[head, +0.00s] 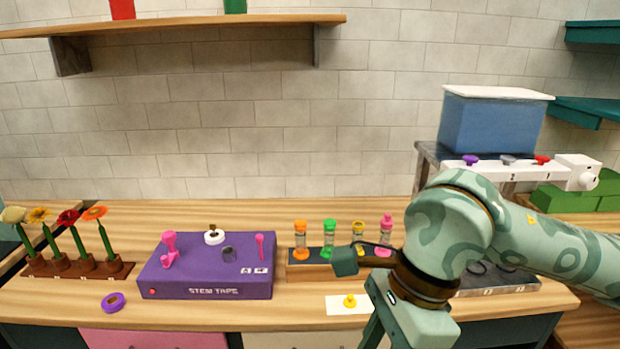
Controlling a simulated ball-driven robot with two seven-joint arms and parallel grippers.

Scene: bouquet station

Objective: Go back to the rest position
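My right arm comes in from the right, and my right gripper (358,298) hangs over the front of the bench at centre right. One dark green finger shows in front of the rack of vials. A second green part shows lower down at the bench's front edge, with a wide gap between them, so it looks open. I see nothing held in it. My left gripper is not in view.
The wooden bench holds potted flowers (70,267), a purple tape roll (113,302), a purple stem tape box (205,277), a vial rack (305,271) and a yellow piece on a white card (335,306). A blue bin (490,125) stands back right.

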